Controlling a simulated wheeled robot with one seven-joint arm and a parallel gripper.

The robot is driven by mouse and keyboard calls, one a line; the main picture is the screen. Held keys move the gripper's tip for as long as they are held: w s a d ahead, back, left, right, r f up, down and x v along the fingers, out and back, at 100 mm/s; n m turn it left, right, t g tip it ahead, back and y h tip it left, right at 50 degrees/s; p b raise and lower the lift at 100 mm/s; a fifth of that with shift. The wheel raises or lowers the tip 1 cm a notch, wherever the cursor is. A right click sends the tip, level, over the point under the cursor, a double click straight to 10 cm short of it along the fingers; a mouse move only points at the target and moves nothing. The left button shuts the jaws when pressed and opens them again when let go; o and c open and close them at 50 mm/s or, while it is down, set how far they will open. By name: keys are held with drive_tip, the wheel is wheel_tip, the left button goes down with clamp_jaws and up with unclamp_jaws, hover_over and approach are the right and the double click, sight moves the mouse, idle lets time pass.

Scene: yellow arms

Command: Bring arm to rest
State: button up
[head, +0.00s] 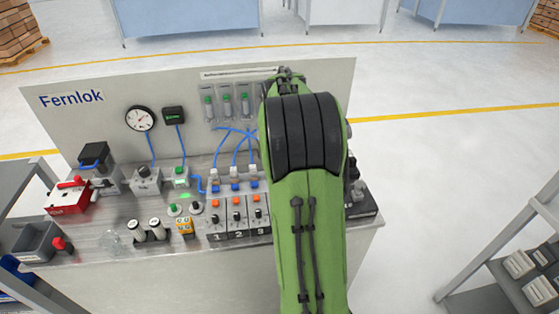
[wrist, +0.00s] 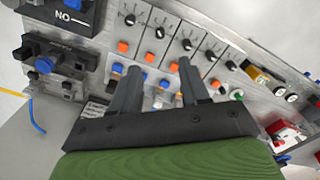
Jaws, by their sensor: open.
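My green arm reaches forward over the right half of the workbench (head: 130,250) in the head view and hides what lies behind it. My gripper is hidden there. In the wrist view my gripper (wrist: 155,80) shows two dark fingers apart with nothing between them. The fingers point at the row of numbered valve modules with black knobs (wrist: 160,32) and orange and blue buttons. I cannot tell whether the fingertips touch the modules.
Grey shelves (head: 520,255) stand at the right. The floor between bench and shelves is clear.

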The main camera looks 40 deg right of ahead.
drive_tip(key=shift+r, duration=0.9)
drive_tip(key=s+a+r+t, duration=0.2)
drive_tip(key=s+a+r, duration=0.15)
drive_tip(key=a, duration=0.45)
drive_tip(key=s+a+r+t, duration=0.15)
drive_tip(key=a+r, duration=0.25)
drive_tip(key=a, duration=0.4)
drive_tip(key=s+a+f+t, duration=0.2)
drive_tip(key=s+a, duration=0.5)
drive_tip(key=s, duration=0.4)
drive_tip(key=shift+a, duration=0.15)
